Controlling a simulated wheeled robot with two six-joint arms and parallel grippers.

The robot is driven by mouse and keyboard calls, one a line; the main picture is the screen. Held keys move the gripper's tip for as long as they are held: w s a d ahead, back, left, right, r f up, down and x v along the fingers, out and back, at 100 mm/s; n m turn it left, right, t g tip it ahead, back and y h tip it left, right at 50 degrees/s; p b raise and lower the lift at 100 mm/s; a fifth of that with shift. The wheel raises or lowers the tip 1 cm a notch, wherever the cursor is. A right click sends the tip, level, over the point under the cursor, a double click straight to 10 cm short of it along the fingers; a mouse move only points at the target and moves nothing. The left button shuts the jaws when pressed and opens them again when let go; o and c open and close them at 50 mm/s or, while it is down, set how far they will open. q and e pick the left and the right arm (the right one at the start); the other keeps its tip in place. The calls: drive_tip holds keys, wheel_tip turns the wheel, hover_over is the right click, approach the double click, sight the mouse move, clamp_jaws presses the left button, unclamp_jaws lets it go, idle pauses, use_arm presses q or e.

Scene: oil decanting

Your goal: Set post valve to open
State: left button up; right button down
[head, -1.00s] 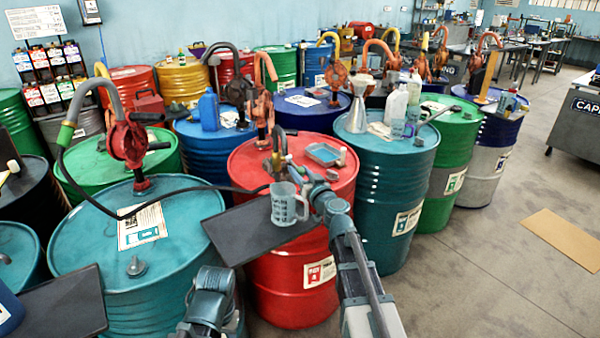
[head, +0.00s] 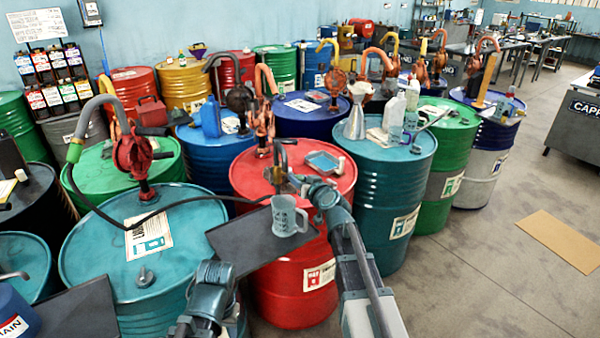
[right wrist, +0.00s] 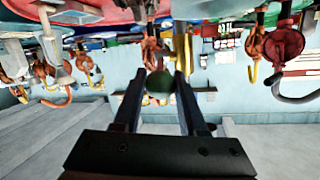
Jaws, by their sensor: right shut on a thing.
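A slim brass-brown post (head: 280,162) stands at the front of the red drum, with its valve low down beside my right gripper. The valve is mostly hidden by the gripper in the head view. My right gripper (head: 295,183) reaches in from the right and is shut on the valve's handle. In the right wrist view, a dark green round knob (right wrist: 160,82) sits between the two fingertips. A brass-yellow part (right wrist: 184,48) is just beyond. I cannot tell the valve's setting. A grey measuring jug (head: 289,215) stands below the post.
The jug stands on a dark shelf (head: 232,240) in front of the red drum (head: 260,250). A blue tray (head: 322,161) lies on that drum. A black hose (head: 190,202) runs from the red pump (head: 133,155) towards the post. Several drums crowd around; open floor lies right.

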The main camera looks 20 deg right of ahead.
drive_tip(key=w+r+g+p, duration=0.1)
drive_tip(key=p, duration=0.3)
drive_tip(key=r+g+p, duration=0.2)
drive_tip(key=p, duration=0.2)
drive_tip(key=w+r+g+p, duration=0.1)
drive_tip(key=r+g+p, duration=0.1)
drive_tip(key=p, duration=0.2)
drive_tip(key=shift+w+m, duration=0.3)
drive_tip(key=w+r+g+h+p, duration=0.1)
drive_tip(key=w+g+p, duration=0.5)
drive_tip(key=g+p, duration=0.4)
drive_tip(key=shift+a+r+m, duration=0.2)
drive_tip(key=shift+r+m, duration=0.1)
drive_tip(key=shift+r, duration=0.1)
drive_tip(key=shift+w, duration=0.1)
drive_tip(key=shift+c, duration=2.3)
unclamp_jaws()
drive_tip(key=shift+w, duration=0.1)
